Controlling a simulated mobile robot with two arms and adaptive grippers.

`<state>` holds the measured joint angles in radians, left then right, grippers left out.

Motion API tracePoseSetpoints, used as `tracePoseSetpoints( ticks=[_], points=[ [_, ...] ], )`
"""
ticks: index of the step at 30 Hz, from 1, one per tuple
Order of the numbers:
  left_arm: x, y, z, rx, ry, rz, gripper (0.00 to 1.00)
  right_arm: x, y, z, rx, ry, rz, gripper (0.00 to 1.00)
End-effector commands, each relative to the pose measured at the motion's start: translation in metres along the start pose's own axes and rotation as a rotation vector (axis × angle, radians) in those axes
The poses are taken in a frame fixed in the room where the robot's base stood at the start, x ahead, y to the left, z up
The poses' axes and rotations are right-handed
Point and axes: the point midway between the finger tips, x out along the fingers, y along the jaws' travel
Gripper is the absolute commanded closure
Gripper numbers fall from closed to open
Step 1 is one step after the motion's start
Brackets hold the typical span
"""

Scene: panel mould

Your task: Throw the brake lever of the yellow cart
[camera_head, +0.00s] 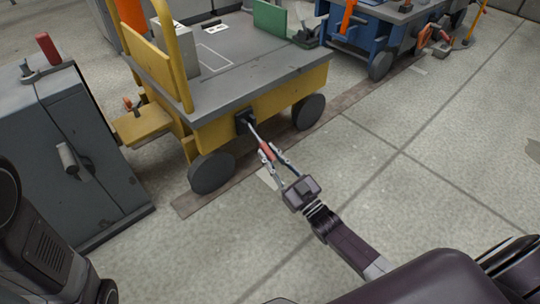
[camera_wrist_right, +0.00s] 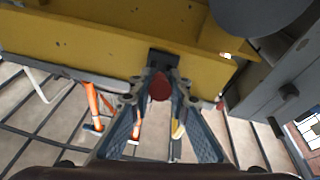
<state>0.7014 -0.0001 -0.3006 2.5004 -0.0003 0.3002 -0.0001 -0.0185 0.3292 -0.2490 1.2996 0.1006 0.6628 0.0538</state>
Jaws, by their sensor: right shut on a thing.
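The yellow cart (camera_head: 262,101) stands at upper middle in the head view, with a grey deck and dark wheels. Its brake lever (camera_head: 254,131) is a thin steel rod that slopes down and out from a black bracket (camera_head: 242,121) on the cart's side. The lever ends in a red grip (camera_head: 266,150). My right gripper (camera_head: 272,156) is shut on the red grip, its fingers to either side. In the right wrist view the round end of the red grip (camera_wrist_right: 160,87) shows between the fingertips, with the yellow side panel (camera_wrist_right: 85,45) behind. My left gripper is not seen.
A grey cabinet (camera_head: 75,155) with a handle stands at the left, near the yellow cart. A blue cart (camera_head: 350,32) stands beyond at the upper right. The concrete floor (camera_head: 430,170) at the right is clear.

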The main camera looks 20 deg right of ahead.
Motion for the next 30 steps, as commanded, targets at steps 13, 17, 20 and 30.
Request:
tracePoseSetpoints(
  ticks=[13, 17, 20, 30],
  points=[
    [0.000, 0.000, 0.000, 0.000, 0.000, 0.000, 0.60, 0.000, 0.000, 0.000, 0.000, -0.002, 0.000, 0.66],
    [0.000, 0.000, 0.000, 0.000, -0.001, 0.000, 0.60, 0.000, 0.000, 0.000, 0.000, -0.002, 0.000, 0.66],
    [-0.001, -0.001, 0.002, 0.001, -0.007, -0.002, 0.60, -0.002, 0.000, 0.001, 0.000, -0.002, 0.000, 0.66],
    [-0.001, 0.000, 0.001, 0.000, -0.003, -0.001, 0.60, -0.061, -0.001, 0.002, 0.001, -0.006, -0.001, 0.66]
  ],
)
